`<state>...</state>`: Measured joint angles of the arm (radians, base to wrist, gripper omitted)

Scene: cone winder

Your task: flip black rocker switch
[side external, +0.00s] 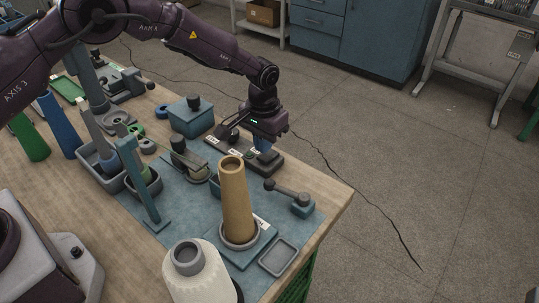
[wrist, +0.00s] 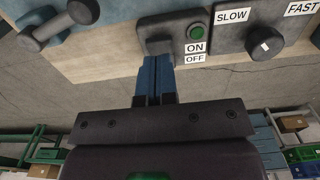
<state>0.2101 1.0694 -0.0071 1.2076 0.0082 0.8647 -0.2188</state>
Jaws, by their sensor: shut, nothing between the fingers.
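My gripper (wrist: 156,62) has two blue fingers pressed together, empty. In the side view my gripper (side external: 263,150) points down at the control box (side external: 268,165), whose right end it partly hides. I cannot tell whether the fingertips touch it.
A yellow cone (side external: 233,200) stands on a blue base in front of the box. A lever with a dark knob (side external: 292,198) is at the right. A blue box (side external: 191,117), a grey tray (side external: 278,257) and a white thread cone (side external: 200,275) stand around. The table edge is close behind.

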